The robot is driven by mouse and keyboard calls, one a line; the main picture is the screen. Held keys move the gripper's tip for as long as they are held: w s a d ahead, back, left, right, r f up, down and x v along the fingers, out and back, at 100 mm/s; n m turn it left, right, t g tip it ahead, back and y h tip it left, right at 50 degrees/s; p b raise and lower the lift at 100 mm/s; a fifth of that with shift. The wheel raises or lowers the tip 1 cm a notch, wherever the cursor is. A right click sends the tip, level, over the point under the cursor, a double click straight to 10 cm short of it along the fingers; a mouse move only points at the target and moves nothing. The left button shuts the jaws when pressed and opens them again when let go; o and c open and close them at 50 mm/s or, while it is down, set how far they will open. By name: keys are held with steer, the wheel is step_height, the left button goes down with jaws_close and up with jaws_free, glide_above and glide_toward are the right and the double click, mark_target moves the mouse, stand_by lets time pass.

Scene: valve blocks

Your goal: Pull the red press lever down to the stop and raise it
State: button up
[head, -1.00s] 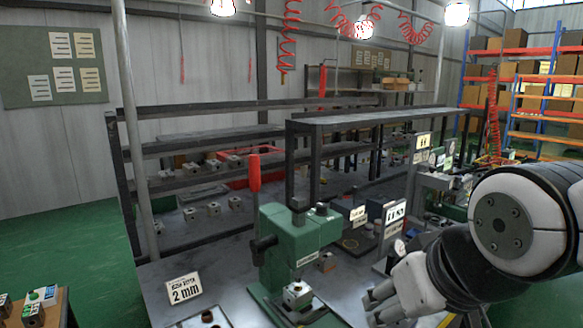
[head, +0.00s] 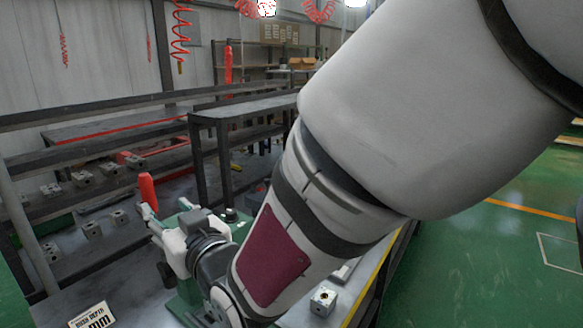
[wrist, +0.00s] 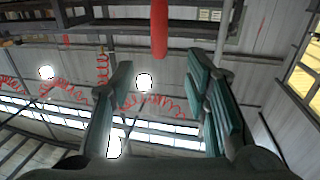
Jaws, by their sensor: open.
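The red press lever (head: 147,190) stands upright at the left of the head view. The green press body (head: 185,298) below it is mostly hidden behind my arm. My gripper (head: 152,238) is open, its fingers reaching toward the lever from the right. In the wrist view the red lever (wrist: 159,28) hangs in from the top edge, roughly centred in the gap between the spread fingers (wrist: 160,68) and just past their tips. I see no contact between the fingers and the lever. The lever's pivot is hidden.
A metal block (head: 322,301) sits on the bench right of my arm. Dark shelving (head: 240,110) with several metal blocks stands behind the press. Green floor (head: 500,240) is open at the right.

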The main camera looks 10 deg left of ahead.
mark_target(149, 189)
steer(key=p+x, duration=0.1)
steer(key=x, duration=1.2)
steer(key=shift+w+a+p, duration=0.25)
steer(key=shift+a+p, duration=0.05)
steer(key=shift+p, duration=0.1)
jaws_close()
